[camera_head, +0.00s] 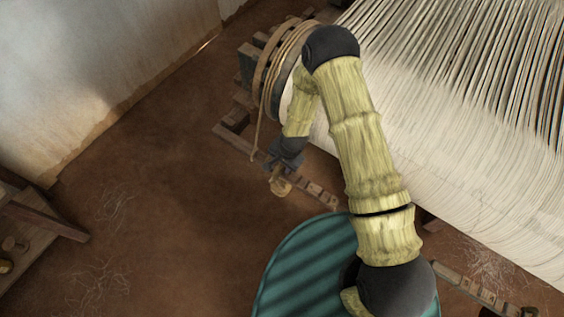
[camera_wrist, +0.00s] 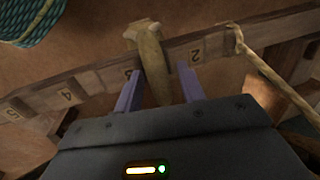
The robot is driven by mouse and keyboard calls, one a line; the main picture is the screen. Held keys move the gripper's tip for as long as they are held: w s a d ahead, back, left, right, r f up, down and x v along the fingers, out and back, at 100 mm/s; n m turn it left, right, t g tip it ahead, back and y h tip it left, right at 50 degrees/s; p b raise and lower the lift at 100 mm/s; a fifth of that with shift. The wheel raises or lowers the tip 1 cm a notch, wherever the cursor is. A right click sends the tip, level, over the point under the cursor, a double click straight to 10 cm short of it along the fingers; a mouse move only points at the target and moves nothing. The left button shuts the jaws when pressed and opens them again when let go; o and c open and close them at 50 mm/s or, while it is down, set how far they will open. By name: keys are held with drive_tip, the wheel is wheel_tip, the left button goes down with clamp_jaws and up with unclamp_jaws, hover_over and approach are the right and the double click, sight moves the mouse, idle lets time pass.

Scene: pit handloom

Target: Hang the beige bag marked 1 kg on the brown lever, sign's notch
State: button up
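The beige bag (camera_wrist: 150,60) is between the two purple fingers of my gripper (camera_wrist: 159,80) in the wrist view. Bare space shows between it and the right finger; the left finger is close beside it, and I cannot tell whether they touch. The bag overlaps the brown lever (camera_wrist: 95,82) between the 2 tag (camera_wrist: 195,52) and the partly covered tag to its left. Whether it hangs on the lever is unclear. In the head view the bag (camera_head: 280,186) is just below my gripper (camera_head: 277,169), beside the lever (camera_head: 312,189). Its mark is unreadable.
A rope (camera_wrist: 262,68) loops over the lever right of the 2 tag. The loom's white threads (camera_head: 450,150) fill the right side. A teal striped round thing (camera_head: 300,265) lies at the lower middle. Bare brown floor (camera_head: 170,180) lies to the left.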

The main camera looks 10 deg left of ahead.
drive_tip(key=shift+o, duration=0.3)
drive_tip(key=s+d+r, duration=0.1)
drive_tip(key=d+r, duration=0.2)
drive_tip(key=r, duration=1.4)
drive_tip(key=shift+s, duration=0.2)
drive_tip(key=shift+d, duration=0.1)
drive_tip(key=s+d+r+n+t+h+p, duration=0.1)
drive_tip(key=s+d+r+n+p, duration=0.1)
drive_tip(key=d+r, duration=0.9)
drive_tip(key=s+d+r+n+h+p, duration=0.1)
drive_tip(key=s+d+r+n+p, duration=0.1)
drive_tip(key=d+r, duration=0.8)
drive_tip(key=shift+s+d+r+n+t, duration=0.3)
drive_tip(key=shift+s+d+r+t, duration=0.1)
drive_tip(key=shift+s+d, duration=0.45)
drive_tip(key=shift+a, duration=0.1)
